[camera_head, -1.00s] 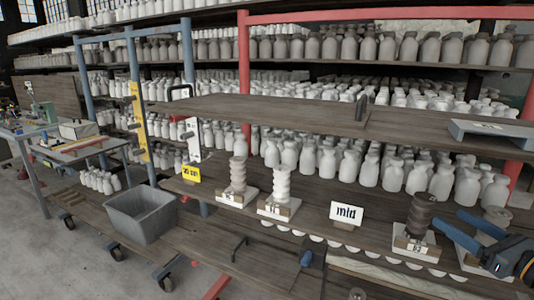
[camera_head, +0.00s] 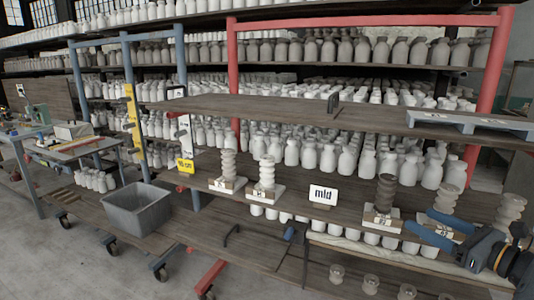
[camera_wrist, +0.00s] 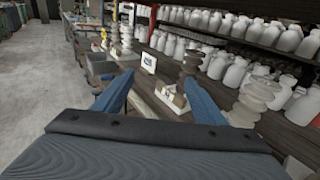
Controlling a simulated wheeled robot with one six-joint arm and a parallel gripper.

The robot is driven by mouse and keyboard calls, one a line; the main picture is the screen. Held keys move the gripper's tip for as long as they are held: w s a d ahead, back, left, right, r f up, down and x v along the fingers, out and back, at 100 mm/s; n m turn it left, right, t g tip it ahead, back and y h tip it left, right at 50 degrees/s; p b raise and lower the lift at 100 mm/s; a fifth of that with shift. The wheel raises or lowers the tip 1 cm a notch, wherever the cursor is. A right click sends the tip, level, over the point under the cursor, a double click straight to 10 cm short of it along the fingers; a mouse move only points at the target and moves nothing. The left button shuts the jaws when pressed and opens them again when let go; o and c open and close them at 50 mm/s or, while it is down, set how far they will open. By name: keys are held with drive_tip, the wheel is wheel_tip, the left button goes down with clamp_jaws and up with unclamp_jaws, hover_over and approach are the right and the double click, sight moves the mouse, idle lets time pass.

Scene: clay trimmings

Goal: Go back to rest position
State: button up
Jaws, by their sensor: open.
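My gripper (camera_head: 419,221) is at the right of the head view, with its blue fingers spread and nothing between them. It also shows in the wrist view (camera_wrist: 158,77), where the two fingers stand apart over the shelf edge. In the head view the fingers overlap the area in front of a pale ribbed column (camera_head: 445,200) and to the right of a dark ribbed column (camera_head: 385,194). I cannot tell whether they touch anything.
Two white ribbed columns (camera_head: 267,173) stand on bases at mid-shelf, near a "mid" sign (camera_head: 323,195) and a yellow sign (camera_head: 185,166). Another pale column (camera_head: 508,215) stands far right. A grey bin (camera_head: 137,210) sits at lower left. Bare floor (camera_head: 70,265) shows at left.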

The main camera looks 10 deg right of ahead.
drive_tip(key=s+a+f+n+g+h, duration=0.2)
drive_tip(key=a+n+g, duration=0.3)
drive_tip(key=a+n, duration=0.4)
drive_tip(key=s+a+f+n+g+h, duration=0.2)
drive_tip(key=a+n+g, duration=0.3)
drive_tip(key=a+n, duration=0.4)
drive_tip(key=s+a+f+n+g+h, duration=0.1)
drive_tip(key=s+a+f+n+g, duration=0.2)
drive_tip(key=a+n, duration=0.7)
drive_tip(key=s+n+g, duration=0.1)
drive_tip(key=n+g, duration=0.1)
drive_tip(key=n, duration=0.1)
drive_tip(key=shift+f+n+h, duration=0.15)
drive_tip(key=shift+n+h, duration=0.25)
